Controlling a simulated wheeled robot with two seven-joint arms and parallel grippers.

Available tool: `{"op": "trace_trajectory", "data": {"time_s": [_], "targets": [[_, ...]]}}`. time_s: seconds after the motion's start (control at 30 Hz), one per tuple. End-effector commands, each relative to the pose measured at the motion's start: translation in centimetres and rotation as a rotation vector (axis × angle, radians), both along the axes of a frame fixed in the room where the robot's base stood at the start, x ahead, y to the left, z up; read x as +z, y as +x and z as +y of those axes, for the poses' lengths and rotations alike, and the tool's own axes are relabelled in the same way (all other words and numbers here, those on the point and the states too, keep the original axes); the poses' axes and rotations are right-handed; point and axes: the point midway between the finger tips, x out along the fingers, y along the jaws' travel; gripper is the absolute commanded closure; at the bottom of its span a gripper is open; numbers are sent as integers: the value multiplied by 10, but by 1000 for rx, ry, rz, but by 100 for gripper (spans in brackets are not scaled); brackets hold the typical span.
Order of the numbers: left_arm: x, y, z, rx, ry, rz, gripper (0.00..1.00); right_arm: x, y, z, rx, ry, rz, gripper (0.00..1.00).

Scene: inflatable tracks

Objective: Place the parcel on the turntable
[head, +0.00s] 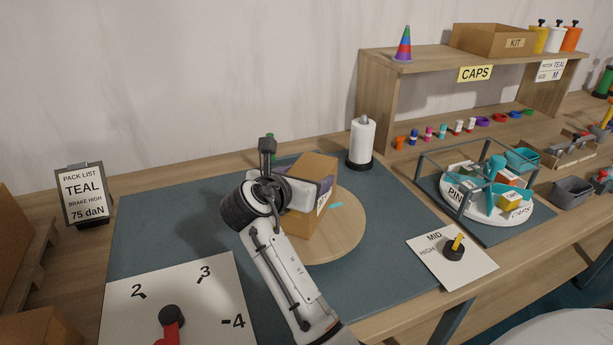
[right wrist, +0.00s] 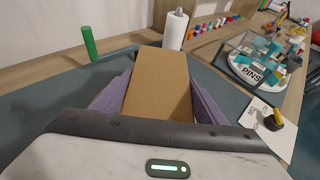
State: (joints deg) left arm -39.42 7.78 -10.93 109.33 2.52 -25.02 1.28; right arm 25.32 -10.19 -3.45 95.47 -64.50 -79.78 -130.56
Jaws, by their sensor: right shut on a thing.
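The parcel, a brown cardboard box (head: 314,168), is over the round wooden turntable (head: 347,235) in the head view. I cannot tell whether its underside touches the disc. My right gripper (head: 308,190) is shut on the parcel, with its purple-grey pads on two opposite sides. In the right wrist view the parcel (right wrist: 160,82) stands between the two pads, and the turntable is hidden. My right arm covers part of the turntable and the parcel's near left side. My left gripper is not in view.
A paper roll (head: 361,143) stands behind the turntable. A dial board (head: 180,300) lies front left, a MID/HIGH knob card (head: 470,268) at right. A framed round tray (head: 470,212) holds several parts. A pack list sign (head: 84,195) stands left. The blue mat (head: 150,235) has free room.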

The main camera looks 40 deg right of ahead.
Motion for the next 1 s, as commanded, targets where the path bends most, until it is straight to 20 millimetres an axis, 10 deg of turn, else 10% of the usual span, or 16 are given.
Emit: {"op": "trace_trajectory", "data": {"time_s": [0.37, 0.4, 0.5, 1.0], "targets": [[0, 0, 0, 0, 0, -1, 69, -1, 1, 0, 1, -4, -7, 77], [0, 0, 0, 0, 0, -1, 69, -4, 0, 0, 1, -1, -2, 30], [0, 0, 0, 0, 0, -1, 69, -3, 0, 0, 0, 0, -2, 15], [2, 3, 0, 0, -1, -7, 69, 9, -2, 19, 6, 2, -4, 15]]}}
